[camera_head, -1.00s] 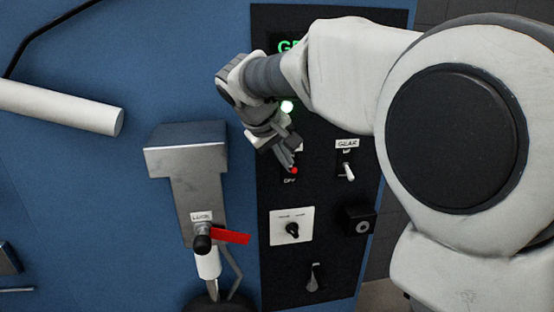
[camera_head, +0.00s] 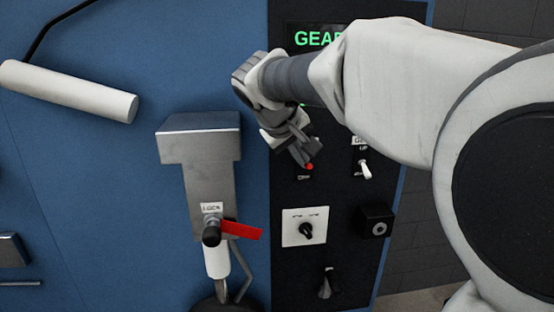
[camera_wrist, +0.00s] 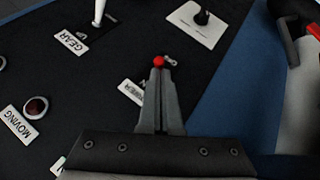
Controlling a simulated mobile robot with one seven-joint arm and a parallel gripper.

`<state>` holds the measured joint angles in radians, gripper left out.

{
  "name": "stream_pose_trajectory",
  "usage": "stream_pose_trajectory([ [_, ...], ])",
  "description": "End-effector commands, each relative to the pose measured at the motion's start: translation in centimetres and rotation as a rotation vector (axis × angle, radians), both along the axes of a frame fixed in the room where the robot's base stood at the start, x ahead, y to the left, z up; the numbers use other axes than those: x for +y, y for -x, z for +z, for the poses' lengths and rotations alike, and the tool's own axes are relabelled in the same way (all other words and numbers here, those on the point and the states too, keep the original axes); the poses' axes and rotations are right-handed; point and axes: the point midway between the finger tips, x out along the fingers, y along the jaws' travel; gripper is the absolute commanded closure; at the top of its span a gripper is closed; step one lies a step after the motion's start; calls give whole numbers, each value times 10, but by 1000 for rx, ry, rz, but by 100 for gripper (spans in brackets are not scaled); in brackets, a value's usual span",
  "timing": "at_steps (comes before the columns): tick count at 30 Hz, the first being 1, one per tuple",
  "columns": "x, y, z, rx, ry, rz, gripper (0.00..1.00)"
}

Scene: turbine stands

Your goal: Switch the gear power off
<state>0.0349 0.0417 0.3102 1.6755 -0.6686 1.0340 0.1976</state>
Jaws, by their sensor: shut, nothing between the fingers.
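The red-tipped power switch (camera_head: 309,167) is on the black panel, just above a small label that seems to read OFF. In the wrist view its red tip (camera_wrist: 159,62) is right at the ends of my fingers, next to that small label. The fingers hide the switch's stem, and I cannot tell whether they touch it. A partly covered white label (camera_wrist: 131,91) lies beside my fingers. My gripper (camera_head: 305,158) is shut and empty; in the wrist view my gripper (camera_wrist: 158,75) points at the red tip. Which way the switch is set is unclear.
A white-levered GEAR switch (camera_head: 365,170) stands right of the red tip. Below are a rotary knob plate (camera_head: 290,238), a black box (camera_head: 376,222) and another knob (camera_head: 326,284). A red LOCK handle (camera_head: 242,231) is at left. A green display (camera_head: 312,38) is above, partly hidden.

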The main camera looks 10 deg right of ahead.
Motion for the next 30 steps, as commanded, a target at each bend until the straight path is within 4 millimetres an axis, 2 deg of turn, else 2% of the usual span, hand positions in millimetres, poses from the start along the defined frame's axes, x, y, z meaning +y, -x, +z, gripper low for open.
stream_pose_trajectory([
  [1, 0, 1, -8, -16, 0, 1, 100],
  [27, 0, 13, -35, -428, 1, -1, 100],
  [30, 0, 13, -24, -429, 0, -1, 100],
])
